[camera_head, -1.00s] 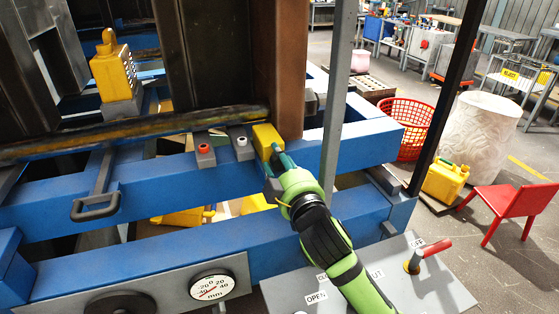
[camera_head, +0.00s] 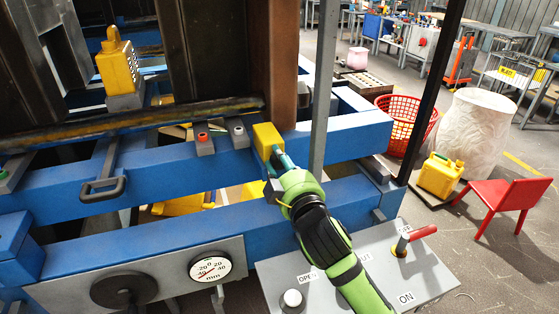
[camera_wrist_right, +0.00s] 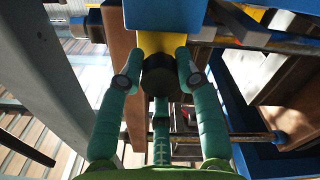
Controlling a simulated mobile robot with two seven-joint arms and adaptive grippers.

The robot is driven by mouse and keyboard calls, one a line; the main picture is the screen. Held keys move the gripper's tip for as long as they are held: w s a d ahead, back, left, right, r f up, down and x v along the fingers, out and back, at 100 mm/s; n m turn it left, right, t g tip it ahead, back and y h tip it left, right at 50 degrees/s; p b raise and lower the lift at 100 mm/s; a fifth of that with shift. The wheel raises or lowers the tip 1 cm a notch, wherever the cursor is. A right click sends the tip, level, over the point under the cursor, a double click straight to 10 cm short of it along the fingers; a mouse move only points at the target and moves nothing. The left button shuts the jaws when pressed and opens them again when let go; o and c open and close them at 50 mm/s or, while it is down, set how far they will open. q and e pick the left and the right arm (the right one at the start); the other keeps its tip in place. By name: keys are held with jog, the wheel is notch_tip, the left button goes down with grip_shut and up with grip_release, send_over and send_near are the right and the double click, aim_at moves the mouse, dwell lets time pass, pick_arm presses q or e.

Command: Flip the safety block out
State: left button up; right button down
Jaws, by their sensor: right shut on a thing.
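The yellow safety block (camera_head: 265,134) sits on the blue beam (camera_head: 200,168), beside the rusty brown upright post. My right gripper (camera_head: 277,162) reaches it from the front. In the right wrist view, the teal fingers (camera_wrist_right: 159,76) are closed around a dark round knob (camera_wrist_right: 160,80) in front of the yellow block (camera_wrist_right: 152,42). The block's far side is hidden. My left gripper is not in view.
A grey post (camera_head: 325,85) stands close to the right of the gripper. A control panel (camera_head: 350,262) with a red-handled lever (camera_head: 410,238) lies below my right arm. A dial gauge (camera_head: 210,268) is at lower left. A red chair (camera_head: 500,208) stands at right.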

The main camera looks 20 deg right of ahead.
jog(key=shift+f, duration=0.3)
jog(key=c, duration=1.2)
grip_release()
jog(key=shift+w, duration=0.1)
jog(key=shift+o, duration=0.2)
jog(key=shift+w, duration=0.1)
jog(key=shift+s, duration=0.25)
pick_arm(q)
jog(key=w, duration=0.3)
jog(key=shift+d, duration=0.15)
pick_arm(e)
jog(key=s, duration=0.7)
jog(key=shift+d, duration=0.15)
